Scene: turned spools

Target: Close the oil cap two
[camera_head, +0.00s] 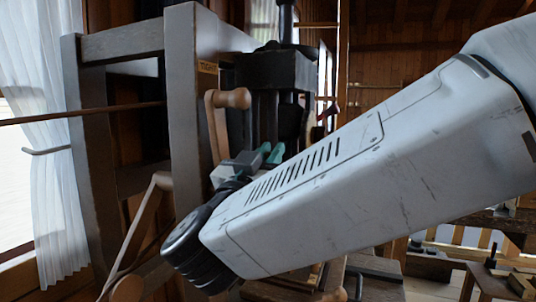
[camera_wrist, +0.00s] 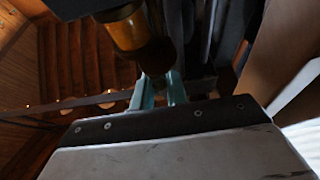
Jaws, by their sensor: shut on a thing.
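My gripper (camera_head: 269,154) has teal fingers and is raised to the dark machine head in the head view. In the wrist view the fingers of my gripper (camera_wrist: 160,80) are shut on a dark brown rounded piece, which looks like the oil cap (camera_wrist: 157,56). An amber cylinder (camera_wrist: 127,29), like an oil cup, hangs just above and left of the fingertips. The cap's edges are in shadow, so I cannot tell how far it is open or which numbered cap it is. In the head view the cap is not visible.
A dark metal machine head (camera_head: 275,70) stands behind the gripper. A grey wooden frame (camera_head: 182,100) and a wooden crank handle (camera_head: 233,98) are close on the left. A curtained window (camera_head: 40,170) is farther left. Benches stand at lower right.

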